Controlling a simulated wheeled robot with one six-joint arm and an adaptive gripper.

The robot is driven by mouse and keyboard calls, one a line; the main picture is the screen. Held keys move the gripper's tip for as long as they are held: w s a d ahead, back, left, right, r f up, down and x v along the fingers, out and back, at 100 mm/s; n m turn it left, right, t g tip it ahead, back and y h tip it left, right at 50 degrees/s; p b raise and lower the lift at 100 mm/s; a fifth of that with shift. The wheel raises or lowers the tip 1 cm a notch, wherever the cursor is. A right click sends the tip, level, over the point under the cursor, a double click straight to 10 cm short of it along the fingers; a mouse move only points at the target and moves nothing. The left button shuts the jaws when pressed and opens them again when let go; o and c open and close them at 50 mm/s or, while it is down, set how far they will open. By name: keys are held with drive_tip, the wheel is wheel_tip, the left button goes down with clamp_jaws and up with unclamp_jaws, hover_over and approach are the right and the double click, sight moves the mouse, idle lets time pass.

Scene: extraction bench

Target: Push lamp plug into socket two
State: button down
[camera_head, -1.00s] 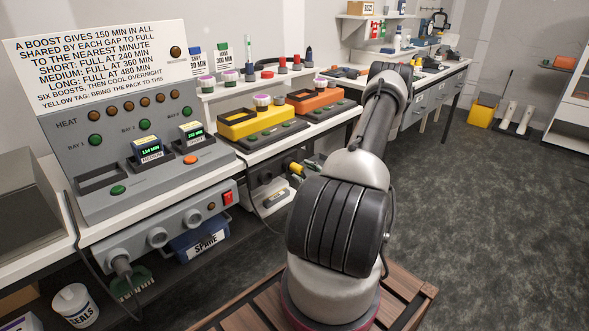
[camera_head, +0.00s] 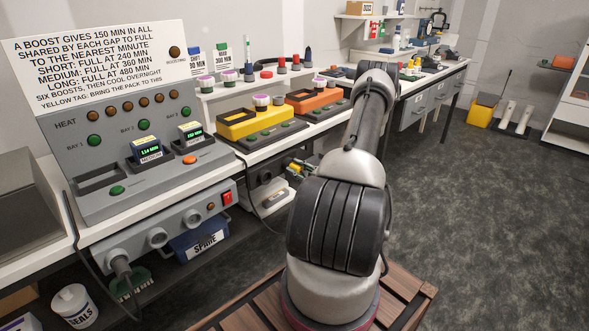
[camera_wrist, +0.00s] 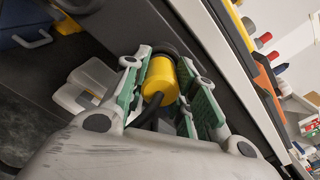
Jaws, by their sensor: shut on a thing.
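My gripper (camera_wrist: 165,68) is shut on a yellow plug (camera_wrist: 160,80) with a black cable, its green-padded fingers on either side. In the head view the plug (camera_head: 294,167) and my gripper (camera_head: 304,169) are small, below the bench's front edge, right of the socket strip and apart from it. The grey socket strip (camera_head: 172,246) runs along the front of the charger bench. Its left socket holds a grey plug (camera_head: 121,265). The middle socket (camera_head: 157,237) and right socket (camera_head: 188,220) look empty. No socket numbers are readable.
A red switch (camera_head: 228,198) sits at the strip's right end. A blue SPARE bin (camera_head: 200,244) is below it, and a white SEALS tub (camera_head: 75,305) is lower left. A light-grey device (camera_head: 268,199) stands under the bench near my gripper.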

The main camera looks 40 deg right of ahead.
sight(301, 171)
drive_tip(key=shift+s+d, duration=0.2)
drive_tip(key=shift+s, duration=2.4)
drive_tip(key=shift+s, duration=0.1)
